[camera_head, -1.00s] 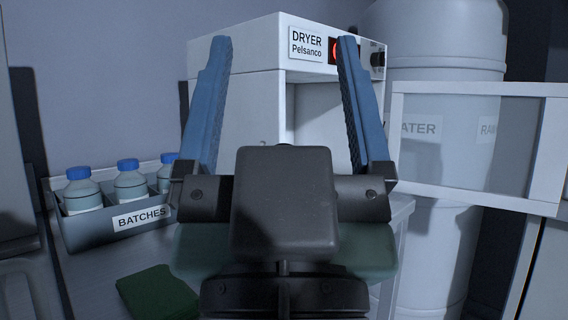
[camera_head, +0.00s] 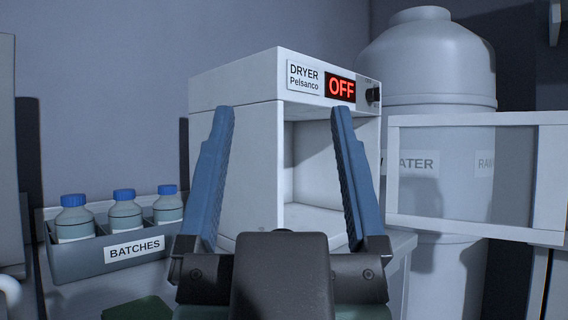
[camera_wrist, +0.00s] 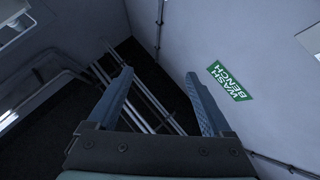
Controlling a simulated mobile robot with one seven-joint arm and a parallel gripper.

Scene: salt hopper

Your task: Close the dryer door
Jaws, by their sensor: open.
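The dryer (camera_head: 238,150) is a white box with a "DRYER Pelsanco" label and a display reading OFF. Its front is open and the part of the inside that shows looks empty. The dryer door (camera_head: 470,232), a white frame with a clear pane, stands swung open to the right, in front of the water tank. My gripper (camera_head: 284,112) is open, its two blue fingers pointing up in front of the dryer and apart from the door. The wrist view also shows the open gripper (camera_wrist: 158,78) with nothing between the fingers; neither dryer nor door is in that view.
A grey "BATCHES" rack (camera_head: 85,262) with blue-capped bottles stands left of the dryer. A large water tank (camera_head: 428,65) stands behind the door. A green item (camera_head: 138,309) lies at the lower left. The wrist view shows a "WASH BENCH" sign (camera_wrist: 229,81) and pipes.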

